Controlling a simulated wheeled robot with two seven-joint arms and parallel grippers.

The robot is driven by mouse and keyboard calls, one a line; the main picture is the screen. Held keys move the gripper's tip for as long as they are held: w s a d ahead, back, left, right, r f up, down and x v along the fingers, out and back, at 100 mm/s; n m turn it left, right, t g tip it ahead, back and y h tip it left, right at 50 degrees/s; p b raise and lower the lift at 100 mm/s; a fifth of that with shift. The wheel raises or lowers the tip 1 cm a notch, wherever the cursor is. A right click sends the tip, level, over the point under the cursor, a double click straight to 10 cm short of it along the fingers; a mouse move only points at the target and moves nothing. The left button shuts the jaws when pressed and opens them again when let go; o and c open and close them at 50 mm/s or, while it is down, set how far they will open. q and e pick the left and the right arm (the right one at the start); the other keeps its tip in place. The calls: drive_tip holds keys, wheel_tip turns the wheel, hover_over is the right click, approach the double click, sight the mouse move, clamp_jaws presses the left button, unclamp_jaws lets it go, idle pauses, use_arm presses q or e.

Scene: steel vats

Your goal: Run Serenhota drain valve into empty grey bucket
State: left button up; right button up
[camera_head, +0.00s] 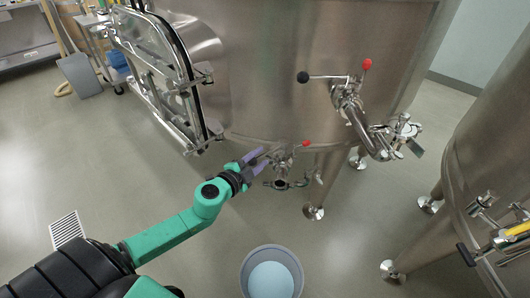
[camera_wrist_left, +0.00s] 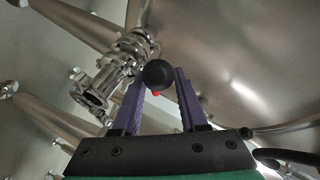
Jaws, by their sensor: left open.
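The steel vat (camera_head: 300,80) fills the top middle of the head view; no name on it is readable. A drain valve (camera_head: 283,172) hangs under its lower edge, with a small red-tipped part (camera_head: 306,143) above. My left gripper (camera_head: 263,157), with purple fingers, is open just left of this valve. In the left wrist view, a black ball knob (camera_wrist_left: 158,74) lies between the open fingertips, and the steel valve body (camera_wrist_left: 95,95) is to the left. Whether the fingers touch the knob is unclear. A grey bucket (camera_head: 245,278) stands on the floor below, with a pale blue inside.
An open manway door (camera_head: 160,75) is on the left. Another vat (camera_head: 490,140) stands at right. Vat legs (camera_head: 323,180) reach the floor; a floor grate (camera_head: 66,229) is at left.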

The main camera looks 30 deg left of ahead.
sight(263, 156)
use_arm(q)
drive_tip(key=x, duration=0.3)
drive_tip(key=shift+w+f, duration=0.1)
drive_tip(key=shift+w, duration=0.15)
drive_tip(key=shift+c, duration=0.3)
